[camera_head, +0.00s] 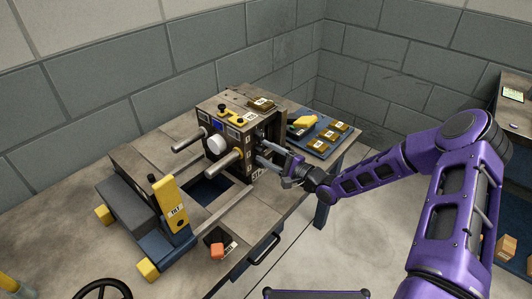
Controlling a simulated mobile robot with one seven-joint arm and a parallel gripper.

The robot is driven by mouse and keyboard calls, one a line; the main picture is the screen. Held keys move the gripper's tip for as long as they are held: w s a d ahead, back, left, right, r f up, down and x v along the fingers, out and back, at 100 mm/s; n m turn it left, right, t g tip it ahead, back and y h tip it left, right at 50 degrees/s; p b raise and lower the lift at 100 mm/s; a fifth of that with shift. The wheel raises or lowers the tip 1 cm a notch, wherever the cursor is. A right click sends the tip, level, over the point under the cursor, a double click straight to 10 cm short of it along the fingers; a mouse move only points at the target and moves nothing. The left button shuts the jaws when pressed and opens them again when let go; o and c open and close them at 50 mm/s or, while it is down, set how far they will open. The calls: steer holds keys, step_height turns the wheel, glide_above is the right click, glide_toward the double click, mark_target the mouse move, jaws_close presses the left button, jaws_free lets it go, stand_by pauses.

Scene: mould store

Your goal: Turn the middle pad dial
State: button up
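A dark box-shaped mould unit (240,135) stands on the wooden workbench. Its front carries a white round knob (216,145), a small blue panel and two thick rods. My gripper (262,153) reaches in from the right, with its tips at the unit's right side. Its two fingers show apart, with a gap between them. The dials on that right side are too small and too covered by the fingers to make out, so I cannot tell which is the middle pad dial or whether a finger touches it.
A blue tray (316,148) with several brass blocks lies behind my gripper. A yellow lever (170,205) stands upright at the bench's front left. A side shelf stands at far right. Floor between is clear.

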steer(key=shift+d, duration=0.1)
steer(key=v, duration=1.7)
steer(key=shift+s+p, duration=0.2)
steer(key=shift+p, duration=0.15)
